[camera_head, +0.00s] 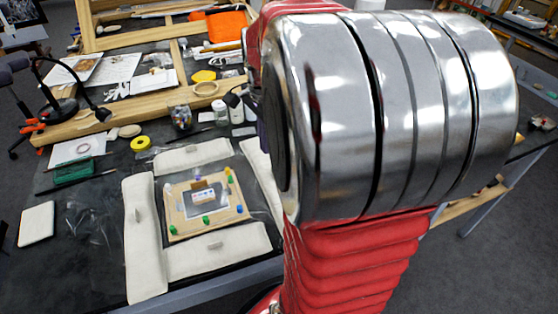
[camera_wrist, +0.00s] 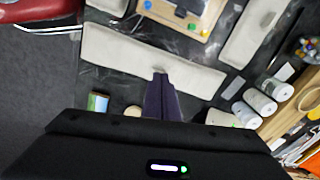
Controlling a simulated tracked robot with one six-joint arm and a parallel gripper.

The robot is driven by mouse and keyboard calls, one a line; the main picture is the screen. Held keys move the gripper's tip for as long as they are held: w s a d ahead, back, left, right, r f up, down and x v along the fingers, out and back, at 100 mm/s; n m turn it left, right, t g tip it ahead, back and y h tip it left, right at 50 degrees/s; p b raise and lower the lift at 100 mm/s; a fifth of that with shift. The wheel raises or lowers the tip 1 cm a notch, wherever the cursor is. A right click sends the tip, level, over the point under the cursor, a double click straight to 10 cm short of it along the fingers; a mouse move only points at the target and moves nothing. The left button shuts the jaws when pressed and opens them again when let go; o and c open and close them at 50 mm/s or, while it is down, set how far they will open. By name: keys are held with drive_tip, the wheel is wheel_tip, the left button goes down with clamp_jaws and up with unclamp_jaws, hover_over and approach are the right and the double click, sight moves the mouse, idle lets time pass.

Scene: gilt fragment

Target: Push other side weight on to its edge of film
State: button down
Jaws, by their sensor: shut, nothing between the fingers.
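A wooden board (camera_head: 183,222) with a small framed piece and coloured pins lies on dark film (camera_head: 100,210). Cream cloth weights lie around it: left (camera_head: 142,250), near (camera_head: 218,253), far (camera_head: 193,155) and right (camera_head: 257,165), the last partly hidden by my arm. In the wrist view the right weight (camera_wrist: 120,54) lies across the picture, the far weight (camera_wrist: 255,30) is at upper right, and the board (camera_wrist: 197,25) is at the top. My gripper (camera_wrist: 160,76) is shut and empty, its tips at the right weight's outer edge. I cannot tell whether they touch.
White bottles (camera_wrist: 262,100) stand to the right in the wrist view, beside a wooden beam (camera_wrist: 303,120). A small green-and-white box (camera_wrist: 98,102) is left of the gripper. A yellow tape roll (camera_head: 140,143) and a wooden frame (camera_head: 130,122) lie beyond the far weight.

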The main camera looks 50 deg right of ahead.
drive_tip(key=s+a+r+n+t, duration=0.2)
drive_tip(key=s+a+n, duration=0.2)
drive_tip(key=a+n, duration=0.6)
drive_tip(key=s+a+r+n+t, duration=0.2)
drive_tip(key=s+a+n+t, duration=0.1)
drive_tip(key=a+n, duration=0.7)
drive_tip(key=shift+s+a, duration=0.6)
drive_tip(key=shift+a, duration=1.55)
drive_tip(key=shift+d, duration=0.15)
